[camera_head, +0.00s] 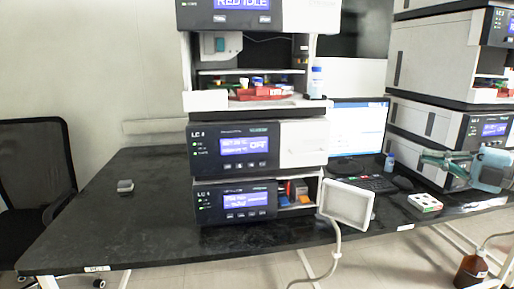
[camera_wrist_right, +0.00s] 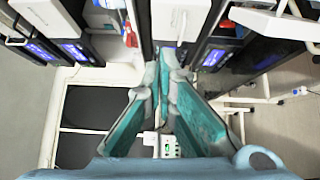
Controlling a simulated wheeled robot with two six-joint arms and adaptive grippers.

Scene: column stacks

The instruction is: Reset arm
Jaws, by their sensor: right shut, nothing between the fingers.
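My right gripper (camera_head: 424,160) comes in from the right edge in the head view, above the right part of the black table (camera_head: 120,230). Its teal fingers are shut and hold nothing. In the right wrist view the fingers (camera_wrist_right: 164,62) run together towards the tips. In the head view the gripper is in front of the right instrument stack (camera_head: 430,60); I cannot tell whether it is clear of it. My left gripper is not in view.
The left instrument stack (camera_head: 300,145) stands mid-table, with a white-framed panel (camera_head: 348,204) at its front right. A monitor (camera_head: 356,127), keyboard (camera_head: 366,184), small bottle (camera_head: 389,163) and small white box (camera_head: 425,202) are near the gripper. The table's left part is mostly clear.

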